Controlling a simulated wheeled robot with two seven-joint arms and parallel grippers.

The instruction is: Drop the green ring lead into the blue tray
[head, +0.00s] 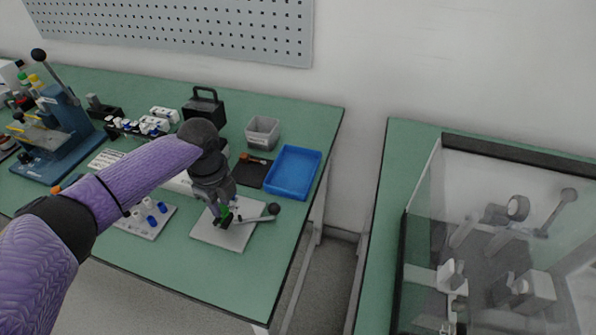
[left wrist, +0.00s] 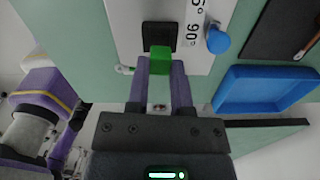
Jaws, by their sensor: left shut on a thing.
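My left gripper (head: 226,214) is over a white plate on the green bench. It is shut on a small green piece, the green ring lead (left wrist: 160,60), which shows as a block between the purple fingertips in the left wrist view. The lead's ring end cannot be made out. Behind the lead is a black square (left wrist: 159,35) on the white plate (left wrist: 122,22). I cannot tell whether the lead touches it. The blue tray (head: 294,172) lies to the right and behind the gripper, and looks empty. It also shows in the left wrist view (left wrist: 265,88). My right gripper is not seen.
A dark mat (head: 250,173) with a tool lies left of the tray, and a grey bin (head: 263,132) stands behind. A board with blue knobs (head: 150,220) is on the left. A gap separates the benches.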

